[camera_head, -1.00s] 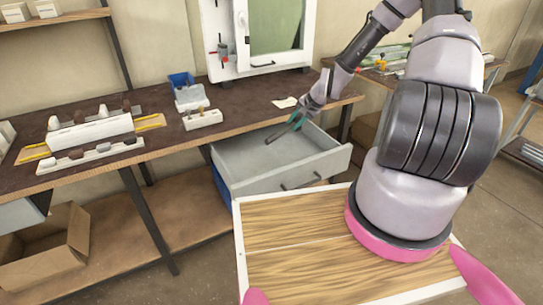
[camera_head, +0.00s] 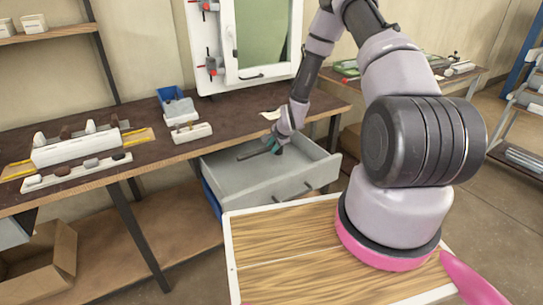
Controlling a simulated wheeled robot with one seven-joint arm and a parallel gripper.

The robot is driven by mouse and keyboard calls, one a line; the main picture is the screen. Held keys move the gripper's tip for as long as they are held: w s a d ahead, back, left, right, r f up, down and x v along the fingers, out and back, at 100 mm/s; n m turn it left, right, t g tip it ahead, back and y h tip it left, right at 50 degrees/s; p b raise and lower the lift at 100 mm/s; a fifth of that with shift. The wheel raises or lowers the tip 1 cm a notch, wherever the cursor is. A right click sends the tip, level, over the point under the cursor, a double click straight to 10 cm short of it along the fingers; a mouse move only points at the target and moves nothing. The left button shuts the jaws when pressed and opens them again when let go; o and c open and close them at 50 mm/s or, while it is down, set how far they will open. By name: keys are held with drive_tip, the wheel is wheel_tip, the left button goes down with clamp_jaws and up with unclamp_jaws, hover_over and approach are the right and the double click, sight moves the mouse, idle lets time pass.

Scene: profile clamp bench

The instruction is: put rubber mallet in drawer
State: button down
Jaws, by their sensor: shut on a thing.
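The grey drawer (camera_head: 268,196) stands pulled out below the bench at the centre, with an open top and a handle on its front. My gripper (camera_head: 272,147) reaches down over the drawer's back part and is shut on the rubber mallet (camera_head: 250,154). A thin dark length of the mallet sticks out to the left, roughly level, over the drawer opening. The rest of the mallet is small and partly hidden by the gripper. I cannot tell whether the mallet touches the drawer floor.
The dark bench top (camera_head: 130,165) runs behind the drawer. A blue bin (camera_head: 172,95) and a white tray (camera_head: 192,132) with small parts sit on it, left of the drawer. A white cabinet (camera_head: 205,60) stands at the back. A cardboard box (camera_head: 55,255) lies low at left.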

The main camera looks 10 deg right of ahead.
drive_tip(key=shift+f, duration=1.85)
drive_tip(key=shift+f, duration=0.15)
drive_tip(key=c, duration=0.7)
unclamp_jaws()
